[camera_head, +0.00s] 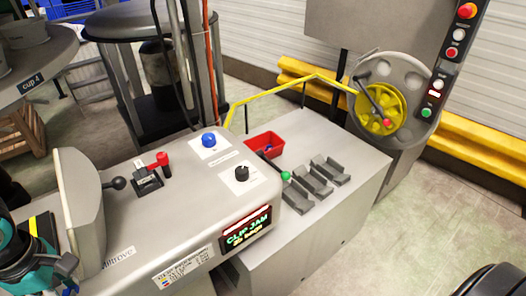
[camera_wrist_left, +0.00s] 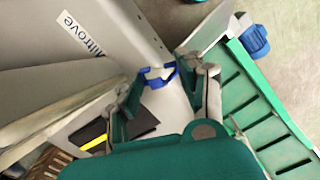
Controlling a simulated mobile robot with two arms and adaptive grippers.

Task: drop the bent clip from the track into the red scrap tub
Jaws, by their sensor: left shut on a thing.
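My left gripper (camera_head: 66,268) is at the lower left of the head view, beside the grey machine. In the left wrist view, its fingers (camera_wrist_left: 159,80) are shut on a small blue U-shaped clip (camera_wrist_left: 157,77). I cannot tell how bent the clip is. I cannot pick out the track with certainty. My right gripper is not in view.
The grey machine (camera_head: 130,230) carries a red-handled lever (camera_head: 160,160), blue knob (camera_head: 208,139), black knob (camera_head: 241,174) and lit "CLIP JAM" display (camera_head: 247,228). Grey brackets (camera_head: 314,181) stand in front of the tub. A yellow rail (camera_head: 285,87) rises behind it. A green slotted strip (camera_wrist_left: 265,110) shows in the wrist view.

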